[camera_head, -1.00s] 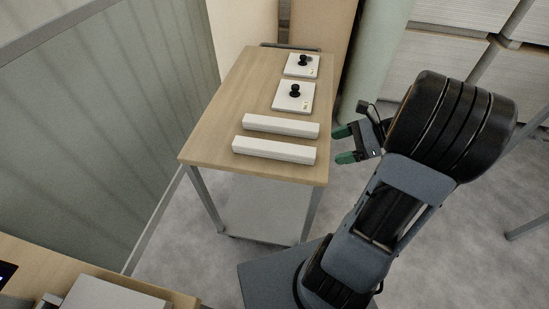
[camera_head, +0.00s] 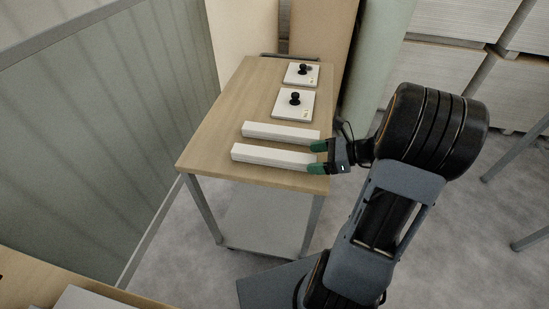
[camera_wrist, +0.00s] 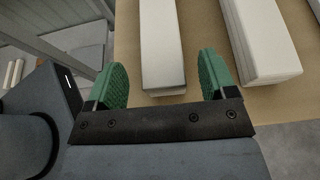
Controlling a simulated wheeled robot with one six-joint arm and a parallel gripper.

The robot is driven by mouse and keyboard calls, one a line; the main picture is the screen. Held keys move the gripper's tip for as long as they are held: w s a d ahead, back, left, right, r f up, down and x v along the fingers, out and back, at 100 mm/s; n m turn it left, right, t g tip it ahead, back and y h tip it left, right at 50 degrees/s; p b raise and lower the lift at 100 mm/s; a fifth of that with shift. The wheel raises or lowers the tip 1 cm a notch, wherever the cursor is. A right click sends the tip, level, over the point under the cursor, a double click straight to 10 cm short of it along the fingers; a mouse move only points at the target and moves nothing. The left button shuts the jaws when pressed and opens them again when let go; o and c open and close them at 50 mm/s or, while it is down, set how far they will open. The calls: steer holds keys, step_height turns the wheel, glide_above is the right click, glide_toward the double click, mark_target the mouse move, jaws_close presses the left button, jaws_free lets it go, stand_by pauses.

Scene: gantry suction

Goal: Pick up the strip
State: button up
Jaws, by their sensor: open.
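Two white strips lie side by side on the wooden cart top: a near strip (camera_head: 268,155) and a far strip (camera_head: 280,133). My gripper (camera_head: 314,157) is open at the right end of the near strip, its green fingers pointing left along it. In the wrist view the near strip (camera_wrist: 161,45) runs between the open fingers of my gripper (camera_wrist: 164,62), with its end close to the palm and gaps on both sides. The far strip (camera_wrist: 258,42) lies to the right, outside the fingers. Whether the fingers are low enough to straddle the strip is hard to tell.
Two white plates with black knobs, a nearer one (camera_head: 293,104) and a farther one (camera_head: 301,75), lie behind the strips on the cart top (camera_head: 215,130). A grey-green wall panel (camera_head: 90,150) stands at the left. The cart top left of the strips is clear.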

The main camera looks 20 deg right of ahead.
mark_target(303, 158)
steer(key=shift+x, duration=1.7)
steer(key=shift+c, duration=0.2)
steer(key=c, duration=1.1)
steer(key=shift+c, duration=0.2)
steer(key=shift+r, duration=0.15)
